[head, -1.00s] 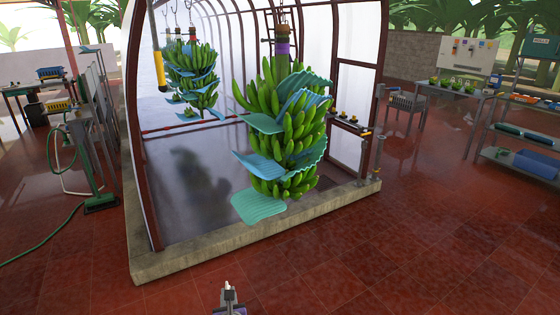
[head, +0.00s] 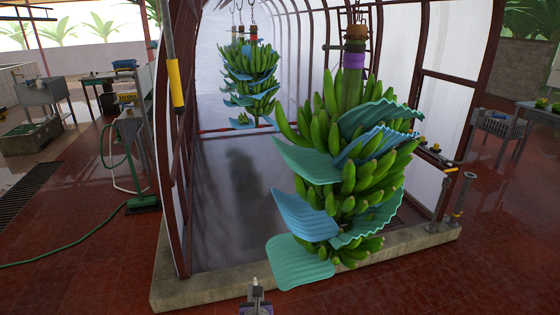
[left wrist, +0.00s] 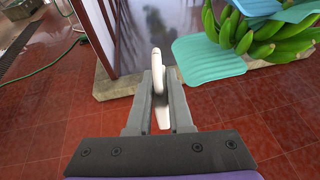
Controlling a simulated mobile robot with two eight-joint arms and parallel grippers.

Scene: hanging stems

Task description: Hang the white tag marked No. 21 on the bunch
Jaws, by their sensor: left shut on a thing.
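The near bunch (head: 350,170) is a large hanging bunch of green bananas with blue and teal padding sheets between its hands. A purple band (head: 354,61) is around its stem near the top. My left gripper (head: 257,290) is at the bottom of the head view, in front of and below the bunch, apart from it. In the left wrist view, its fingers (left wrist: 160,95) are shut on a white tag (left wrist: 157,62), seen nearly edge-on with a curved upper part. No number on it is readable. The bunch (left wrist: 265,30) shows at upper right there. My right gripper is not in view.
A second padded bunch (head: 250,80) hangs farther back inside the arched frame. A low concrete kerb (head: 200,290) edges the frame's floor. A yellow-handled pole (head: 175,83) hangs at the left post. Two short posts (head: 450,205) stand at right.

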